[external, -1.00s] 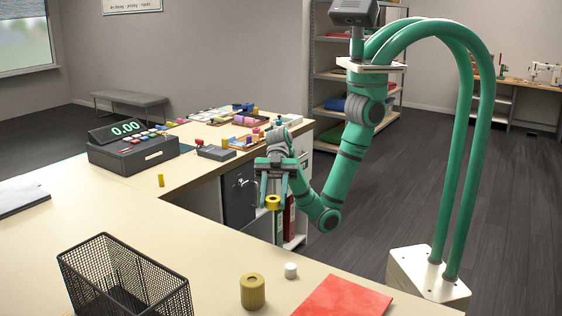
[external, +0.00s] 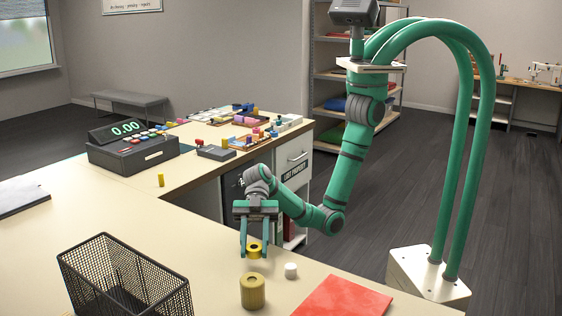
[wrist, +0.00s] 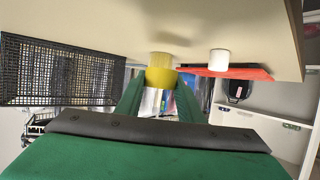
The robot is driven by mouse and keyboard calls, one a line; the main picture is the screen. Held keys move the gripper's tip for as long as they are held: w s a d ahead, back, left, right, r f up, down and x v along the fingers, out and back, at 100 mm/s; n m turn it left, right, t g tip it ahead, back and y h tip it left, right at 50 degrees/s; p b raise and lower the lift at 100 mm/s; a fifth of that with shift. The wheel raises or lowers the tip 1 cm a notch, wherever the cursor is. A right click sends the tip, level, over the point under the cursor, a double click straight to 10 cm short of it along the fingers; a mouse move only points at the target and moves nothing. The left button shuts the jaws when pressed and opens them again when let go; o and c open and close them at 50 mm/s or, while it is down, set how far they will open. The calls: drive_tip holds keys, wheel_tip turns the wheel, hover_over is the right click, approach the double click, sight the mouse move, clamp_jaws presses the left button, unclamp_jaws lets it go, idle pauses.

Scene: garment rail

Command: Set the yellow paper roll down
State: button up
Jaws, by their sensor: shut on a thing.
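The yellow paper roll (external: 254,251) is a short ring with a dark hole. My gripper (external: 254,254) is shut on it, one finger on each side, fingers pointing down. The roll is at the counter (external: 210,268); whether it touches the top I cannot tell. In the wrist view the roll (wrist: 160,77) sits between my green fingers. A larger olive-yellow roll (external: 253,291) stands upright on the counter, nearer the external camera. A small white cylinder (external: 291,270) stands to the right of the held roll, apart from it.
A black mesh basket (external: 125,280) stands at the left front. A red sheet (external: 345,297) lies at the right front. A small yellow cylinder (external: 161,180) and a cash register (external: 133,153) are farther back. The counter between basket and olive roll is clear.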

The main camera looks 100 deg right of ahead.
sight(252, 270)
drive_tip(key=shift+w+a+f, duration=0.35)
drive_tip(key=shift+w+f, duration=0.1)
drive_tip(key=shift+f, duration=0.3)
drive_tip(key=shift+w+f, duration=0.1)
drive_tip(key=shift+f, duration=1.5)
drive_tip(key=shift+f, duration=0.15)
drive_tip(key=o, duration=1)
drive_tip(key=shift+d+r, duration=0.15)
drive_tip(key=shift+r, duration=0.1)
drive_tip(key=v, duration=1.1)
drive_tip(key=shift+d+r, duration=0.1)
drive_tip(key=shift+d, duration=0.15)
